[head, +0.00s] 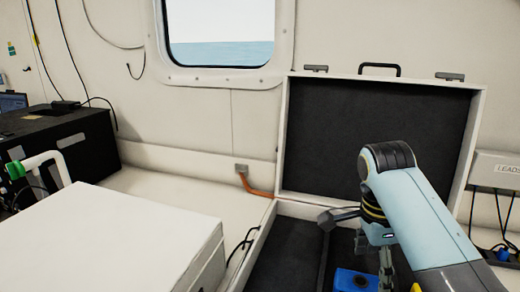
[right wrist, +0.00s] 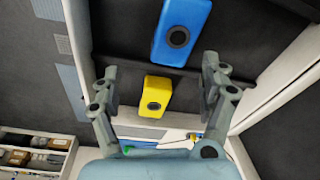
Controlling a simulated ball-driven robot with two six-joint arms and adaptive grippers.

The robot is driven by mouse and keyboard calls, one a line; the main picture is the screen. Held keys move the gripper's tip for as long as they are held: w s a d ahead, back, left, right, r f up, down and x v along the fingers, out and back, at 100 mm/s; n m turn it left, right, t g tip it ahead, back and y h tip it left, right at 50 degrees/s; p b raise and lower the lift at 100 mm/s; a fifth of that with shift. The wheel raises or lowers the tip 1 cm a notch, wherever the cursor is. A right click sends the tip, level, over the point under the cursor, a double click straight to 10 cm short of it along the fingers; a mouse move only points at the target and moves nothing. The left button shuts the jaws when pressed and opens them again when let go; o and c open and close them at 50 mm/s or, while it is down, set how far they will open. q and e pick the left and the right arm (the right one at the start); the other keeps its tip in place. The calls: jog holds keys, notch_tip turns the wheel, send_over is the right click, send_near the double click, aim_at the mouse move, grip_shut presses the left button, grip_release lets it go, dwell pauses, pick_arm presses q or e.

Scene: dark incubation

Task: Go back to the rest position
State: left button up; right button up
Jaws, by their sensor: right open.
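My right gripper (right wrist: 158,92) is open, with its two fingers spread wide in the right wrist view and nothing between the tips. In the head view my right arm comes in from the lower right. The right gripper (head: 388,268) points down there, over the dark foam of an open case. A blue block with a round dark spot (right wrist: 181,30) lies on the foam beyond the fingertips; a blue block also shows beside the gripper in the head view (head: 350,281). A yellow block (right wrist: 154,97) appears between the fingers, apart from both. My left gripper is not in view.
The open case's raised lid (head: 375,130) stands against the wall behind my right arm. A white box (head: 110,240) fills the lower left. A black equipment box (head: 70,140) stands at the far left. The pale bench (head: 160,185) between them is clear.

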jog(key=s+d+f+n+t, duration=0.2)
jog(key=s+d+n, duration=0.2)
jog(key=s+n, duration=0.7)
jog(key=s+r+n+t, duration=0.2)
jog(key=s+r+n, duration=0.3)
jog(key=s+n, duration=0.6)
jog(key=s+d+f+m+g+b, duration=0.15)
jog(key=f+b, duration=0.55)
jog(key=f, duration=1.4)
jog(key=s+f+m+b, duration=0.1)
jog(key=s+f+b, duration=0.4)
jog(key=f, duration=1.5)
jog(key=s+f+b, duration=0.4)
jog(key=s+f, duration=0.1)
jog(key=f, duration=0.3)
jog(key=s+f+g+b, duration=0.1)
jog(key=s+f+b, duration=0.3)
jog(key=f, duration=0.5)
jog(key=s+d+f+b, duration=0.1)
jog(key=s+f+b, duration=0.3)
jog(key=s+f, duration=0.3)
notch_tip(320, 180, down, 2)
jog(key=shift+y, duration=0.3)
jog(key=shift+s+g, duration=0.15)
jog(key=shift+g, duration=0.2)
